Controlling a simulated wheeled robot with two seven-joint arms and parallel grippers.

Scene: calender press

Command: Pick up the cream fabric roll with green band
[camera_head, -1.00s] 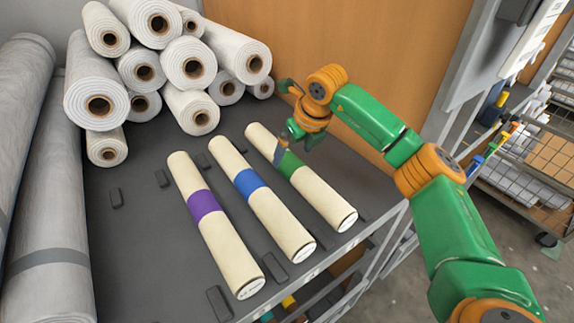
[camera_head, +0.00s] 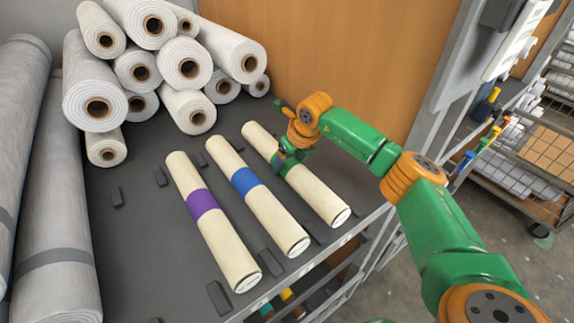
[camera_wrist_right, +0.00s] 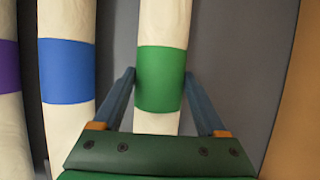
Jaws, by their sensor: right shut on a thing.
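The cream fabric roll with the green band (camera_head: 316,192) lies on the dark shelf, rightmost of three banded rolls. It also shows upright in the middle of the right wrist view (camera_wrist_right: 160,80). My right gripper (camera_head: 281,164) is at the green band and hides most of it in the head view. In the right wrist view its two blue fingers (camera_wrist_right: 160,90) sit on either side of the band, shut on the roll. The roll appears to rest on the shelf still. My left gripper is not in view.
A blue-banded roll (camera_head: 262,205) and a purple-banded roll (camera_head: 215,225) lie parallel on the left. White rolls (camera_head: 160,70) are stacked at the back left. Large grey rolls (camera_head: 50,200) lie at far left. An orange-brown panel (camera_head: 350,60) stands close behind my right arm.

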